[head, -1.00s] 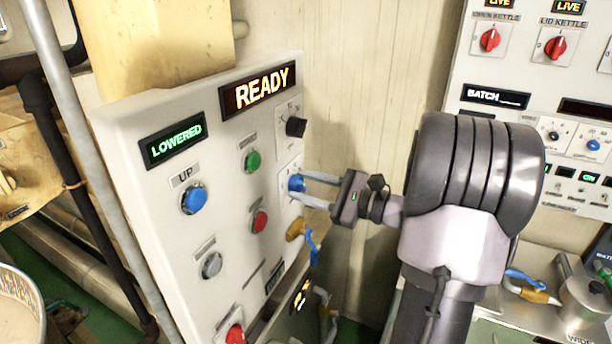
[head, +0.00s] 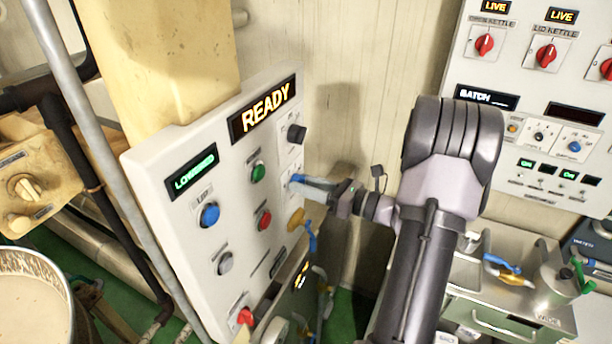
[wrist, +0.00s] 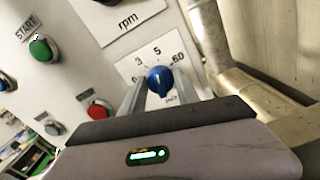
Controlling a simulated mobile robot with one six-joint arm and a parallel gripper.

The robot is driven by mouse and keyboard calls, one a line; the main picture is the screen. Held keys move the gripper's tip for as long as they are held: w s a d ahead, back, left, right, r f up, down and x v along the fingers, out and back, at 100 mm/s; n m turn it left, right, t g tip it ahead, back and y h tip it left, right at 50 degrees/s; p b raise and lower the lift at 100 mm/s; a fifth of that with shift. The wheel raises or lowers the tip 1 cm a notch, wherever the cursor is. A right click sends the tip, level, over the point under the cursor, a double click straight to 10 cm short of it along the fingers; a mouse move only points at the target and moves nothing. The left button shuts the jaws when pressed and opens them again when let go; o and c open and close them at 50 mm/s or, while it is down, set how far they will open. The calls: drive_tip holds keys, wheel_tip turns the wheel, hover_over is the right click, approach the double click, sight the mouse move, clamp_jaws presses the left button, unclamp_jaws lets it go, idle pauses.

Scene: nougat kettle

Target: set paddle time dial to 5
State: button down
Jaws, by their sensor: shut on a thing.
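The blue paddle time dial (wrist: 159,79) is in the middle of the wrist view, on a white plate with printed marks, among them 3, 5 and 60. My gripper (wrist: 160,92) is shut on this dial, one finger on each side. The dial's pointer direction is hard to read; a small pale mark shows near its lower edge. In the head view the dial (head: 296,181) is at the panel's right edge, largely covered by my gripper (head: 301,182).
The white panel carries a black knob (head: 296,134) above the dial, and green (head: 258,172), red (head: 264,219) and blue (head: 209,214) buttons to the left. A READY display (head: 264,108) is lit.

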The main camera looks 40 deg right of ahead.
drive_tip(key=shift+m+p, duration=0.5)
idle(0.3)
drive_tip(key=c, duration=0.9)
unclamp_jaws()
drive_tip(key=v, duration=1.7)
drive_tip(key=shift+s+d+f+p, duration=0.1)
drive_tip(key=shift+s+d+p, duration=0.05)
drive_tip(key=shift+s+p, duration=0.15)
drive_tip(key=shift+w, duration=0.1)
